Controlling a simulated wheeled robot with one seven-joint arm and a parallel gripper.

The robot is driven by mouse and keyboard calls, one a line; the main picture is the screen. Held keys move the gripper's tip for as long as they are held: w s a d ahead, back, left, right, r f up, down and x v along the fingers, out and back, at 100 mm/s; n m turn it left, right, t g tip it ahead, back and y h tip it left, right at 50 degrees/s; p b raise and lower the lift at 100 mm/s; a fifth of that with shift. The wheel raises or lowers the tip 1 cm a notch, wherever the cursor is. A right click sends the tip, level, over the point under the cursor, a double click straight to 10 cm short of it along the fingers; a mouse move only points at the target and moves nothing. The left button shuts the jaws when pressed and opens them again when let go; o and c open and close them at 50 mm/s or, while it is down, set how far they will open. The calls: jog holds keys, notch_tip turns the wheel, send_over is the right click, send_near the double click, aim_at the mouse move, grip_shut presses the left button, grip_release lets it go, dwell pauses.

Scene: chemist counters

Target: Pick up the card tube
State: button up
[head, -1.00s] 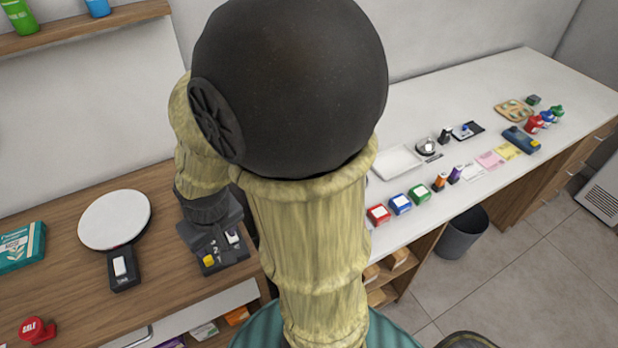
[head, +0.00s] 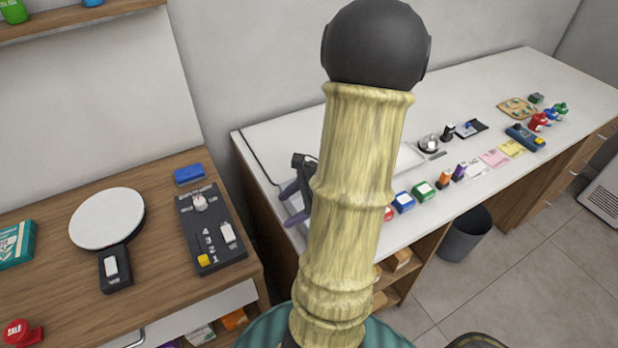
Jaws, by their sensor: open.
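I cannot make out the card tube in the head view. It may be hidden behind my arm, which rises through the middle of the picture and covers part of the white counter (head: 262,128). My gripper is not clearly visible, as my upper arm blocks the view of it. Dark and purplish parts (head: 290,189) show just left of my arm, over the near end of the white counter. I cannot tell what they belong to.
The wooden counter (head: 60,205) at left holds a round white-topped device (head: 107,218), a black switch panel (head: 211,228), a blue block (head: 188,174) and a teal box (head: 14,243). Stamps, including a green one (head: 423,191), stand right of my arm. A bin (head: 465,235) is on the floor.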

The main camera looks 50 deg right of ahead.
jog(key=s+d+m+t, duration=0.1)
jog(key=d+m, duration=0.1)
jog(key=d, duration=0.1)
jog(key=d+m+t+h, duration=0.1)
jog(key=d+m+t, duration=0.1)
jog(key=d, duration=0.1)
jog(key=s+d+m+t+h+b, duration=0.1)
jog(key=d+m, duration=0.2)
jog(key=d, duration=0.1)
jog(key=shift+s+t, duration=0.3)
jog(key=shift+t, duration=0.1)
jog(key=s+d+m+t+h, duration=0.1)
jog(key=d, duration=0.1)
jog(key=s+d+m+h, duration=0.1)
jog(key=d, duration=0.1)
jog(key=s+d+m+t+h, duration=0.1)
jog(key=d+m, duration=0.1)
jog(key=shift+s+r+t, duration=0.3)
jog(key=shift+r, duration=0.1)
jog(key=shift+w, duration=0.15)
jog(key=x, duration=1.2)
jog(key=shift+d+f+p, duration=0.1)
jog(key=shift+f+p, duration=0.05)
jog(key=shift+p, duration=0.2)
jog(key=shift+w, duration=0.1)
jog(key=p+x, duration=0.1)
jog(key=x, duration=0.4)
jog(key=shift+f, duration=0.1)
